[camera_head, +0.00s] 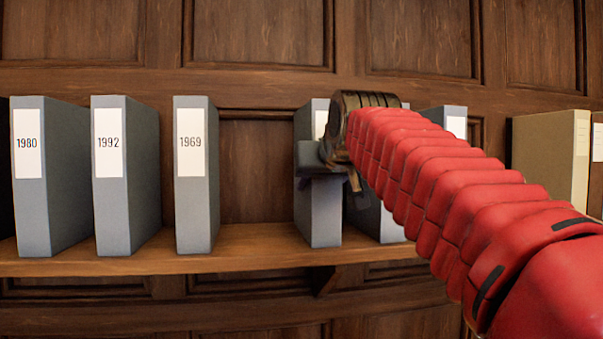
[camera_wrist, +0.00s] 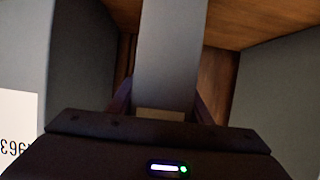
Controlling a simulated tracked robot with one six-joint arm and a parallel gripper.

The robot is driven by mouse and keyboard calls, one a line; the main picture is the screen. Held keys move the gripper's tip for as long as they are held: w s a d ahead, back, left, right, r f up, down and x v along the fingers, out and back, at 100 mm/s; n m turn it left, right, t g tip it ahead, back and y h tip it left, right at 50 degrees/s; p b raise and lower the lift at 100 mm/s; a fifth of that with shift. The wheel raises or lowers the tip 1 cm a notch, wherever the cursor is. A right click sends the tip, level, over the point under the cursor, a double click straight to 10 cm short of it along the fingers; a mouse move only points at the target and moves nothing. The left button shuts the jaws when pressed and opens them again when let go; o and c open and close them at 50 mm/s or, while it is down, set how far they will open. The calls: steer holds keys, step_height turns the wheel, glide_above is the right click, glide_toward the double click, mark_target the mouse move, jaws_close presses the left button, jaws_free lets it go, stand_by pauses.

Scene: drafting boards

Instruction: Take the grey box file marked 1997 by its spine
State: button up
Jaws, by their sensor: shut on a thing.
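My gripper (camera_head: 322,170) is shut on the spine of a grey box file (camera_head: 326,218) standing upright on the shelf. Only a sliver of its white label shows above the gripper, so its year cannot be read. In the wrist view the grey spine (camera_wrist: 168,50) runs between the two fingers of my gripper (camera_wrist: 162,103), with a pale strip of label (camera_wrist: 160,114) at its lower end.
Grey box files marked 1980 (camera_head: 28,190), 1992 (camera_head: 110,195) and 1969 (camera_head: 192,195) stand to the left on the wooden shelf (camera_head: 250,240). Another grey file (camera_head: 448,118) is partly behind my arm. A tan file (camera_head: 550,155) stands far right. Bare space lies right of 1969.

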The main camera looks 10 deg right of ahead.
steer(key=shift+r, duration=0.15)
jaws_close()
steer(key=shift+r, duration=4.9)
